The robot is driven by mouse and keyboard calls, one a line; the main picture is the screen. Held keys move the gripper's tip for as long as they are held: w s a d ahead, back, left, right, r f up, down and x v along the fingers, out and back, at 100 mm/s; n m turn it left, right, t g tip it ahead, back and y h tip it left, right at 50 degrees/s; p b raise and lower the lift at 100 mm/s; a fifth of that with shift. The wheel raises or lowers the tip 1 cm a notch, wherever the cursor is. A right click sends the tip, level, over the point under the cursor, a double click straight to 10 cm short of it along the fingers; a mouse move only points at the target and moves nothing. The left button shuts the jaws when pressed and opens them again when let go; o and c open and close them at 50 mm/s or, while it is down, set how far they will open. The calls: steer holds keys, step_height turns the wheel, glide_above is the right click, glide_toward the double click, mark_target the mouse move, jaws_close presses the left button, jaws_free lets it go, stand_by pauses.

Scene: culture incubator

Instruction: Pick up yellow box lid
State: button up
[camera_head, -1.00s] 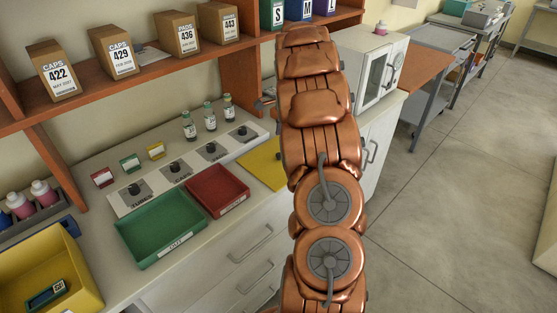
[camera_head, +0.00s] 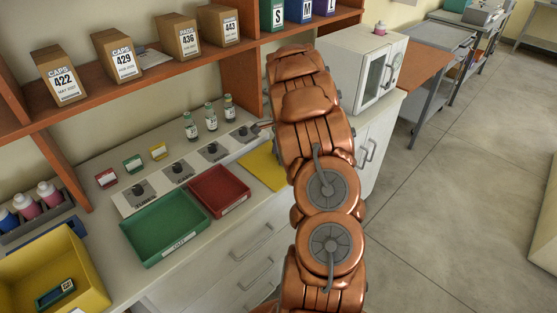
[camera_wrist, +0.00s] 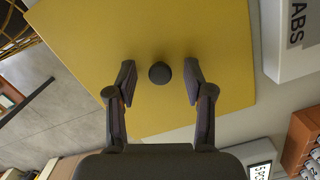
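The yellow box lid (camera_wrist: 200,40) is a flat yellow panel with a round dark knob (camera_wrist: 160,72) on it. It fills much of the wrist view. My gripper (camera_wrist: 158,82) is open, with one finger on each side of the knob and a gap to it on both sides. In the head view the lid (camera_head: 262,168) lies on the counter right of the red tray, partly hidden by my arm. An open yellow box (camera_head: 85,280) stands at the lower left with a small dark device inside.
A red tray (camera_head: 219,192) and a green tray (camera_head: 165,228) lie on the counter. Several vials (camera_head: 211,118) stand behind a white panel with dark knobs (camera_head: 180,170). A shelf (camera_head: 160,80) with boxes hangs above. A white incubator (camera_head: 360,70) stands at the right.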

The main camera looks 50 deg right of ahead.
jaws_close()
steer(key=shift+r, duration=0.1)
stand_by(0.4)
